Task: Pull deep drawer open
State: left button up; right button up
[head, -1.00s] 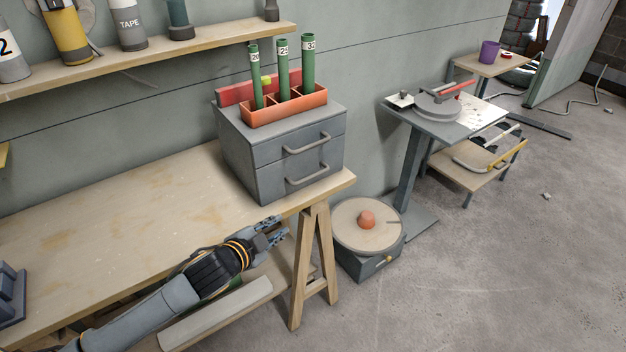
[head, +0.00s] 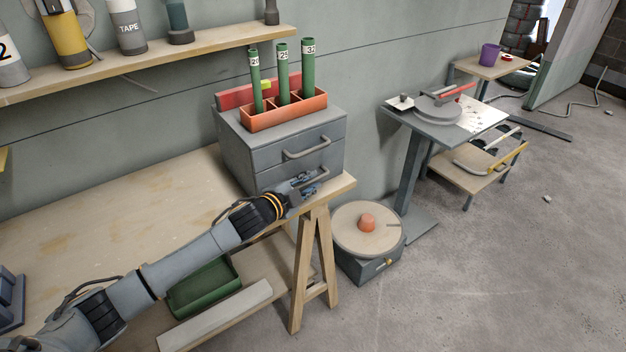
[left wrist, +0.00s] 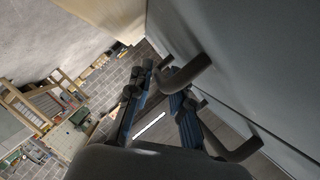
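A grey two-drawer cabinet (head: 232,150) stands on the workbench. Its upper drawer has a curved grey handle (head: 307,149). The deeper lower drawer front (head: 272,177) is partly hidden by my left gripper (head: 312,180), which is at its handle. Both drawers look shut. In the left wrist view, my left gripper (left wrist: 157,100) has its two fingers apart, close to a dark bent handle (left wrist: 190,72) on the grey drawer front (left wrist: 235,75). I cannot tell whether the fingers touch the handle. My right gripper is not in view.
An orange bin (head: 286,112) with green tubes sits on the cabinet. The wooden workbench (head: 110,225) has free room left of the cabinet. A green tray (head: 205,287) is below. A reel on a grey base (head: 368,262) stands on the floor to the right.

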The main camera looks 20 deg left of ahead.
pick_arm(q)
jog(key=shift+x, duration=0.9)
jog(key=shift+c, duration=0.2)
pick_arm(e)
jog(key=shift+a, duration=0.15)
pick_arm(q)
grip_shut()
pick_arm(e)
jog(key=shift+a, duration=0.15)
pick_arm(q)
jog(key=shift+s, duration=0.1)
jog(key=shift+s+d+f, duration=0.1)
jog(key=shift+s+d, duration=0.2)
jog(key=shift+d, duration=0.15)
jog(key=s+d+p, duration=0.3)
jog(key=s+d, duration=0.7)
jog(key=d, duration=0.3)
jog(key=shift+s+d+p, duration=0.25)
jog(key=shift+p, duration=0.1)
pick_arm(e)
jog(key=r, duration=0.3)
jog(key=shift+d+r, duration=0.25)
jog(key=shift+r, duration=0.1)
pick_arm(q)
jog(key=shift+o, duration=0.2)
grip_release()
